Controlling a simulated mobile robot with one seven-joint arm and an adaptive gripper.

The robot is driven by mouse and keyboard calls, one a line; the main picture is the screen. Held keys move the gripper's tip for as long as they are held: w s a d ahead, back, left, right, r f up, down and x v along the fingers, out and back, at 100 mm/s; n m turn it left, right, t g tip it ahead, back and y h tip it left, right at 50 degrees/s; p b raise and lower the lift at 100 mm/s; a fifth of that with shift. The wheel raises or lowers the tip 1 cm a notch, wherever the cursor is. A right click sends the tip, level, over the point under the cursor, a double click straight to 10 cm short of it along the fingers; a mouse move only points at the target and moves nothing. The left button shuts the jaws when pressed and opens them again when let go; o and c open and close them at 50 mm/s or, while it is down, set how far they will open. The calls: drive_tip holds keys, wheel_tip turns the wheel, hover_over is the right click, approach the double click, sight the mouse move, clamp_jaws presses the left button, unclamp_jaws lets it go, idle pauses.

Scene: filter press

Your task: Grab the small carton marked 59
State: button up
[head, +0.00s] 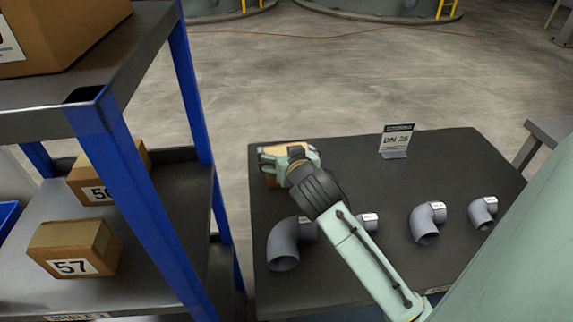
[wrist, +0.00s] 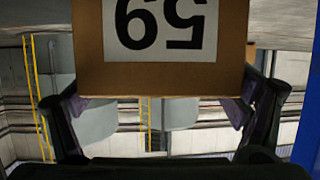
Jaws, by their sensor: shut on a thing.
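The small carton marked 59 (wrist: 160,70) fills the upper middle of the wrist view, its white label upside down. My gripper (wrist: 158,108) has a finger at each side of it and is shut on it. In the head view my gripper (head: 288,158) is over the far left corner of the dark table, and a little brown of the carton (head: 270,181) shows beside it. The gripper hides most of the carton there. I cannot tell whether it touches the table top.
The dark table (head: 345,165) holds several grey pipe elbows (head: 426,225) and a DN 25 sign (head: 396,142). At left, a blue-post shelf (head: 135,190) holds a carton marked 57 (head: 75,248), another carton behind it (head: 95,185) and a larger box above (head: 65,30). Open floor lies behind.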

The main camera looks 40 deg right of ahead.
drive_tip(key=c, duration=0.8)
drive_tip(key=shift+r, duration=0.1)
